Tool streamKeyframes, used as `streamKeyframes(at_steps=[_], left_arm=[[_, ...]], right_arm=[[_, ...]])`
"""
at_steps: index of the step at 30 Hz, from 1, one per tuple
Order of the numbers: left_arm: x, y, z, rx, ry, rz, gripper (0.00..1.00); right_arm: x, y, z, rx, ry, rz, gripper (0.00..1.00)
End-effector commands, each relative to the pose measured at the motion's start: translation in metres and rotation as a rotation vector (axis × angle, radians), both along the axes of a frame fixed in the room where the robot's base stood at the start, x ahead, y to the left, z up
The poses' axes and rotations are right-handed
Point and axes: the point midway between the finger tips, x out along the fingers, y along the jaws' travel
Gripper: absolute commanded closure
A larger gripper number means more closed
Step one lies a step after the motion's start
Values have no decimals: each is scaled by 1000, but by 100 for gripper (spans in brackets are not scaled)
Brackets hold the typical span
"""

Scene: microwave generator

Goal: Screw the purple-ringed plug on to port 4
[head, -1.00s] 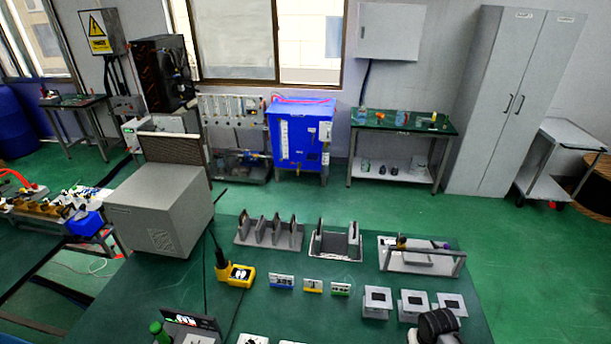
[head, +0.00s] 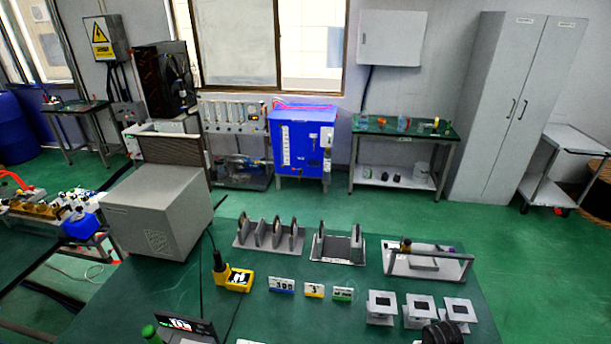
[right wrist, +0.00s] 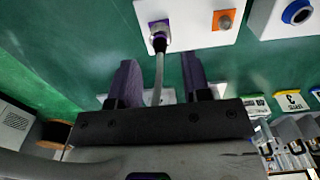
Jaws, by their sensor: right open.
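In the right wrist view a purple-ringed plug (right wrist: 159,36) stands against a white plate (right wrist: 190,28) at the top. A grey cable (right wrist: 158,80) runs from it down towards my gripper. I cannot tell whether the plug is screwed on. My right gripper (right wrist: 162,80) is open, its two dark purple fingers either side of the cable and short of the plug. An orange fitting (right wrist: 224,19) sits on the same plate, right of the plug. No port number is readable. My left gripper is not in view.
A blue-ringed socket (right wrist: 297,12) on another white block is at the upper right. In the head view, square grey blocks (head: 419,306) stand near the table's right front. A yellow device (head: 236,279), small number cards (head: 314,290) and racks (head: 270,240) stand behind. Bare green tabletop lies between them.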

Motion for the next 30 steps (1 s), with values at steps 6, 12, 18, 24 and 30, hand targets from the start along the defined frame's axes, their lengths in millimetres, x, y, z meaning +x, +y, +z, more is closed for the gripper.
streamKeyframes(at_steps=[6,12,18,24,30], left_arm=[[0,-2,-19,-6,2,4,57],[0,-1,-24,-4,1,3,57],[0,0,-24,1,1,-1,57],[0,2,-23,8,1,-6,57],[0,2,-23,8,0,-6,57]], right_arm=[[0,0,-31,0,1,-1,56],[0,0,-43,0,0,0,56],[0,0,-44,0,0,0,56],[0,0,-44,0,0,0,56],[0,0,-44,0,1,0,56]])
